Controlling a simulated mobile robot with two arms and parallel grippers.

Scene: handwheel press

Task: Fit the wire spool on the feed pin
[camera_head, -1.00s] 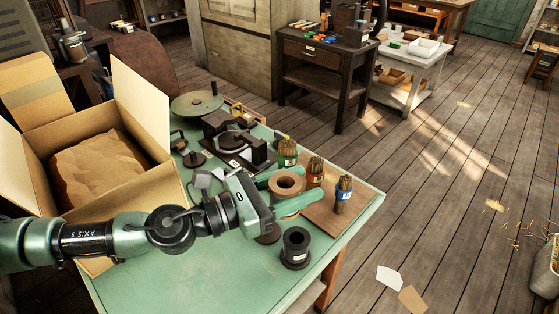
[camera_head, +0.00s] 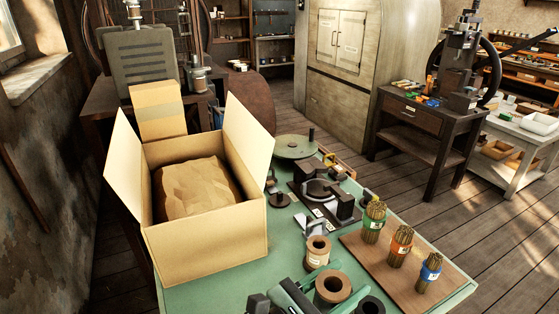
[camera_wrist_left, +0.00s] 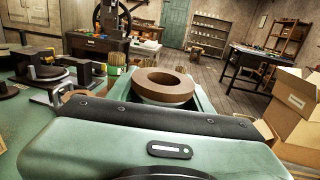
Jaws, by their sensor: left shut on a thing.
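My left gripper (camera_head: 322,296) is at the bottom of the head view, its green fingers shut on a brown wire spool (camera_head: 333,287). In the left wrist view, the held spool (camera_wrist_left: 163,82) sits upright, with its hole facing up, between the fingers. Contact below it is hidden. A round green plate (camera_head: 295,147) with a dark upright pin (camera_head: 311,135) stands at the table's far end, apart from the held spool; I take this as the feed pin. My right gripper is not in view.
On the green table (camera_head: 225,290) stand another brown spool (camera_head: 317,250), a black spool (camera_head: 370,306), a dark clamp fixture (camera_head: 325,188) and a board (camera_head: 440,288) with several wire bundles (camera_head: 400,247). An open cardboard box (camera_head: 205,238) fills the left side.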

